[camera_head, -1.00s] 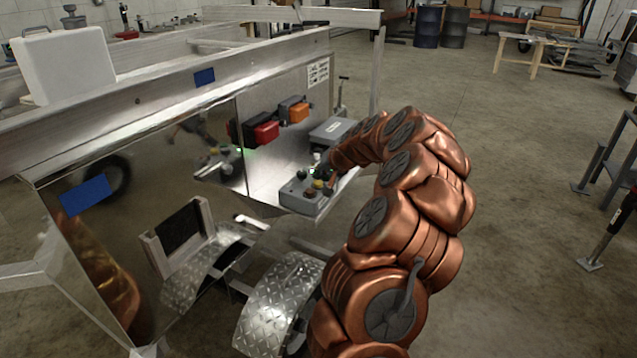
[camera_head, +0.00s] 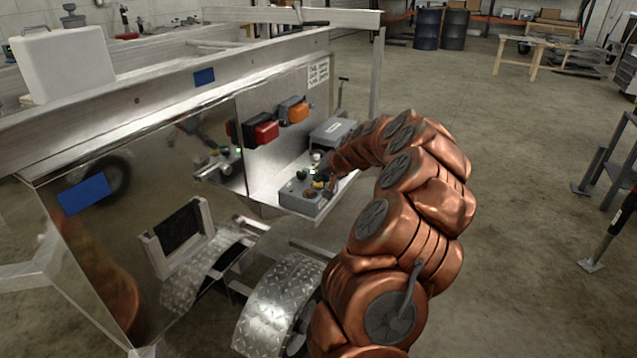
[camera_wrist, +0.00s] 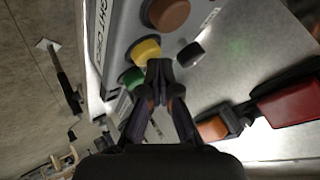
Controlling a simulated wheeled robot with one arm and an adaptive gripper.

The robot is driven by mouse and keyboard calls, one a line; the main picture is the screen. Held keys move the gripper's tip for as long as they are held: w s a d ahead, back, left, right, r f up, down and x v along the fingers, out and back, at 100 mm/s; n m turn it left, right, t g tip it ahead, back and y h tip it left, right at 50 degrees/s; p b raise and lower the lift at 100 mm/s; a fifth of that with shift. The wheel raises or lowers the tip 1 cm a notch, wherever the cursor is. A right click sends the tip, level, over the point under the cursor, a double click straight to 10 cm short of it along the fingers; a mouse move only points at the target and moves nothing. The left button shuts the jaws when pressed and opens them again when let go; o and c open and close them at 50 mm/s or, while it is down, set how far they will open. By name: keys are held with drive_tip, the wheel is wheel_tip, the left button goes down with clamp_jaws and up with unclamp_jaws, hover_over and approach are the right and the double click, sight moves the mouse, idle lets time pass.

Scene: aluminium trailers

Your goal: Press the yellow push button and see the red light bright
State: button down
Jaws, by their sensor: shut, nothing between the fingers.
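The yellow push button (camera_wrist: 147,51) sits on the grey control box (camera_wrist: 121,32), between a green button (camera_wrist: 132,77) and a large dull brownish-red dome (camera_wrist: 168,13). My gripper (camera_wrist: 159,69) is shut and empty, its fingertips at the near edge of the yellow button. Whether they touch it I cannot tell. In the head view the control box (camera_head: 292,197) is on the trailer ledge, and the yellow button (camera_head: 318,185) shows just beside my fingertips. The dome looks unlit in the wrist view.
A black knob (camera_wrist: 191,54) stands close to the right of my fingertips. A red lamp (camera_head: 262,131) and an orange lamp (camera_head: 296,111) are on the shiny trailer panel. A grey lidded box (camera_head: 331,131) stands behind the control box.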

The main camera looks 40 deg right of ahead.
sight(319, 184)
idle(0.3)
drive_tip(key=shift+r, duration=0.65)
drive_tip(key=shift+r, duration=0.1)
wheel_tip(319, 184, up, 6)
drive_tip(key=shift+f+p, duration=0.1)
drive_tip(key=shift+p, duration=1.05)
